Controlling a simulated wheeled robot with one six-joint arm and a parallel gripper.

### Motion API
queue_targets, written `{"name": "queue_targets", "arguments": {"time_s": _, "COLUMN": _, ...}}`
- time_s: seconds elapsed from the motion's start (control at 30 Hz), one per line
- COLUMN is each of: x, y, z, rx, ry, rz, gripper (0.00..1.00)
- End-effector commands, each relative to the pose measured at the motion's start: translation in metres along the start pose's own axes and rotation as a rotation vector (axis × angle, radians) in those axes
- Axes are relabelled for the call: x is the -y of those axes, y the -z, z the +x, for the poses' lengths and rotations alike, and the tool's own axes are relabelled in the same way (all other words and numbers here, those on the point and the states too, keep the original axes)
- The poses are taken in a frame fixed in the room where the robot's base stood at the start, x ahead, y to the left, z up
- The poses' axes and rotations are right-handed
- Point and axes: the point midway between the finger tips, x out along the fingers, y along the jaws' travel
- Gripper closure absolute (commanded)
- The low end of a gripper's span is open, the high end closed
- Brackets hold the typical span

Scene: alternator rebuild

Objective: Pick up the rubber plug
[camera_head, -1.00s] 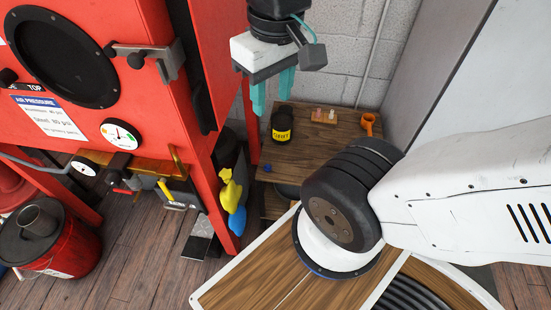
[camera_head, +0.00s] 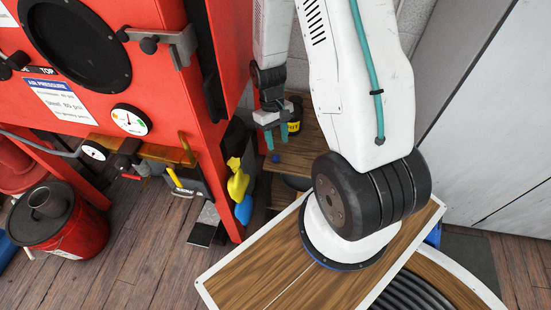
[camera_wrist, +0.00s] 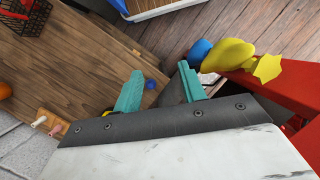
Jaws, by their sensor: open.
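A small round blue piece, probably the rubber plug, lies near the edge of a wooden table in the head view (camera_head: 275,158). It also shows in the wrist view (camera_wrist: 151,85), between the lines of the two fingers and nearer the left one. My gripper (camera_head: 277,138) is open, with teal fingers pointing down above that table edge. In the wrist view my gripper (camera_wrist: 161,72) has nothing between its fingers, and the blue piece lies beyond them on the wood. A wooden block (camera_wrist: 57,123) with small pink and pale pegs stands at the left of the wrist view.
The red cabinet (camera_head: 100,90) stands close to my gripper, with yellow (camera_wrist: 230,52) and blue (camera_wrist: 200,50) glove-like things hanging beside it. A black can (camera_head: 295,116) with a yellow label stands behind my gripper.

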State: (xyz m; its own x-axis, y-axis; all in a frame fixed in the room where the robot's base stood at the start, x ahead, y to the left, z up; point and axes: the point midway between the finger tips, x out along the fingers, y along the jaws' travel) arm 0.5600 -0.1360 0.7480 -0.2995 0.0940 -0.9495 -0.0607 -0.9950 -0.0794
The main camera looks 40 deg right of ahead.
Motion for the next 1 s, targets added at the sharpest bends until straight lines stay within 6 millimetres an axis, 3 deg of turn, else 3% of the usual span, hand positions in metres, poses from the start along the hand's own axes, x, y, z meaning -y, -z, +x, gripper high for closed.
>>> {"name": "queue_targets", "arguments": {"time_s": 0.03, "x": -0.007, "y": 0.009, "z": 0.026, "rx": -0.007, "ry": 0.003, "rz": -0.013, "gripper": 0.59}}
{"name": "queue_targets", "arguments": {"time_s": 0.1, "x": -0.015, "y": 0.023, "z": 0.054, "rx": -0.043, "ry": -0.005, "rz": -0.043, "gripper": 0.59}}
{"name": "queue_targets", "arguments": {"time_s": 0.23, "x": -0.030, "y": 0.054, "z": 0.091, "rx": -0.147, "ry": -0.040, "rz": -0.111, "gripper": 0.59}}
{"name": "queue_targets", "arguments": {"time_s": 0.43, "x": -0.042, "y": 0.089, "z": 0.096, "rx": -0.286, "ry": -0.106, "rz": -0.199, "gripper": 0.59}}
{"name": "queue_targets", "arguments": {"time_s": 0.77, "x": -0.048, "y": 0.101, "z": 0.126, "rx": -0.298, "ry": -0.113, "rz": -0.210, "gripper": 0.59}}
{"name": "queue_targets", "arguments": {"time_s": 1.0, "x": -0.054, "y": 0.110, "z": 0.159, "rx": -0.297, "ry": -0.113, "rz": -0.211, "gripper": 0.59}}
